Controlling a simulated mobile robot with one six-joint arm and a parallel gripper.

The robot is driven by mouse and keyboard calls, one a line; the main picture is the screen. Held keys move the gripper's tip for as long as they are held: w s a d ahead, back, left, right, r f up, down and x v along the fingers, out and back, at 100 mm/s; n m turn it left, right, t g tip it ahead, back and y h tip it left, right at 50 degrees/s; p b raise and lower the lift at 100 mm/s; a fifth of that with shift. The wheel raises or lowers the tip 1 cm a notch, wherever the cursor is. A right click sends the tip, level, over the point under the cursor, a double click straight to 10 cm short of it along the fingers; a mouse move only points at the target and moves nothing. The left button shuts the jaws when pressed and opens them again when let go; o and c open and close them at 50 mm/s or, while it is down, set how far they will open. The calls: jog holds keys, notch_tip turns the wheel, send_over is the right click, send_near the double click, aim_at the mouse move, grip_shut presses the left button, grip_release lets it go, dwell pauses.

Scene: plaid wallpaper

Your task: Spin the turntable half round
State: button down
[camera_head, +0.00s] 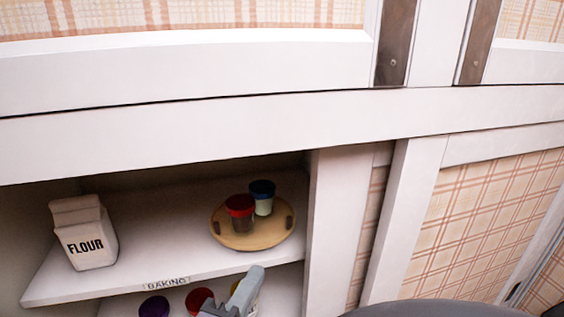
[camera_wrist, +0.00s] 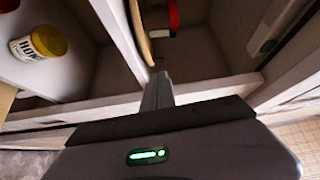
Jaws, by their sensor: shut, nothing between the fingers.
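The turntable (camera_head: 245,243) is a round wooden disc with a darker patch at its left and right edges. It sits on the upper shelf and bears a red-lidded jar (camera_head: 240,207) and a blue-lidded jar (camera_head: 262,193). My gripper (camera_head: 254,277) is shut and empty, in front of the shelf edge and just below the turntable in the picture. In the wrist view the shut fingers (camera_wrist: 158,82) point at the cupboard, close to the turntable's thin rim (camera_wrist: 141,32). I cannot tell whether they touch. A red-lidded jar (camera_wrist: 174,16) shows beyond the rim.
The lower shelf holds jars with purple (camera_head: 154,306) and red (camera_head: 199,298) lids. A yellow-lidded honey jar (camera_wrist: 46,42) shows in the wrist view. A white post (camera_head: 333,230) bounds the right.

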aim_at(291, 222)
jog(key=shift+m, duration=0.3)
jog(key=x, duration=1.3)
jog(key=shift+w+d, duration=0.1)
jog(key=shift+d, duration=0.3)
jog(key=shift+f+b, duration=0.1)
jog(key=shift+b, duration=0.35)
jog(key=shift+w+d+f+b, duration=0.15)
jog(key=shift+f+b, duration=0.1)
jog(key=shift+b, duration=0.6)
jog(key=shift+w+d+f+b, duration=0.1)
jog(key=shift+d+b, duration=0.05)
jog(key=shift+b, duration=0.7)
jog(key=shift+w+d+b, duration=0.15)
jog(key=shift+b, duration=0.4)
jog(key=shift+w+r, duration=0.1)
jog(key=shift+r, duration=0.35)
